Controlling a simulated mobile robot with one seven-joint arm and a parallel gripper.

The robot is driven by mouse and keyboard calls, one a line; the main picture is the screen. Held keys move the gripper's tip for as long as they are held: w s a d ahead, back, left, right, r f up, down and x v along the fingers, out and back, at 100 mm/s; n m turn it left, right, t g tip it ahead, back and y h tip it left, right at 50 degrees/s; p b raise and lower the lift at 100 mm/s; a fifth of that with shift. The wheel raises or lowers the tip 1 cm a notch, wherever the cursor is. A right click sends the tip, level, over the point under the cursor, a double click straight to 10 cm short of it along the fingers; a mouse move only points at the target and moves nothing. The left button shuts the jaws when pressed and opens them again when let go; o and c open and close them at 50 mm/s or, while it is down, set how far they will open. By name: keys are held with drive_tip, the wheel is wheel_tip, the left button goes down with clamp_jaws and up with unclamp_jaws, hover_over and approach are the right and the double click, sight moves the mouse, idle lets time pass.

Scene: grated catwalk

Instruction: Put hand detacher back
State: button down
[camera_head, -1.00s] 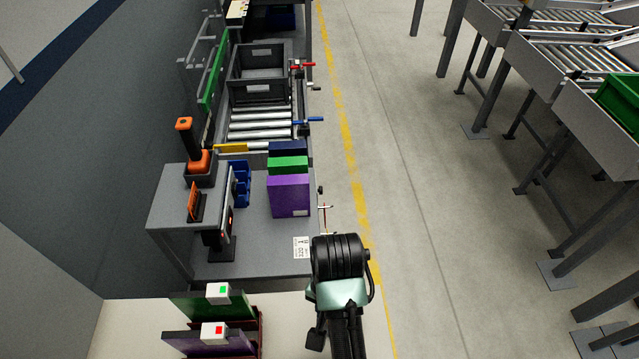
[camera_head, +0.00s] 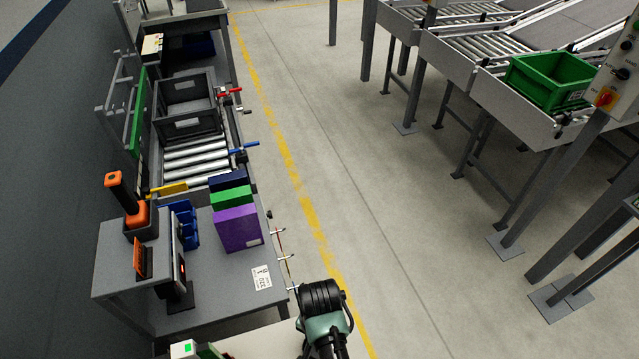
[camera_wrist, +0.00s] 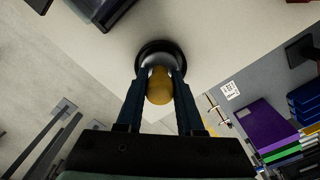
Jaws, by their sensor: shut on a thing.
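In the wrist view my gripper (camera_wrist: 160,82) is shut on a yellow, rounded handle (camera_wrist: 160,90) with a wide black disc (camera_wrist: 160,55) at its far end; I take this to be the hand detacher. It is held off the bench, over pale floor. The head view shows my wrist near the bench's front right corner, but not the fingers or the held thing. The grey bench (camera_head: 215,290) is at left in the head view. An orange-and-black upright tool (camera_head: 125,195) stands in a dark holder on its raised shelf.
Purple (camera_head: 238,229), green (camera_head: 230,199) and dark blue boxes stand on the bench by blue bins (camera_head: 185,222). Another conveyor with a green crate (camera_head: 545,82) stands at right. The aisle between is clear.

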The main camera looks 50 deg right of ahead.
drive_tip(key=shift+w, duration=0.1)
drive_tip(key=c, duration=0.5)
unclamp_jaws()
drive_tip(key=shift+f, duration=0.1)
drive_tip(key=shift+c, duration=0.2)
wheel_tip(320, 180, up, 12)
drive_tip(key=shift+r, duration=0.2)
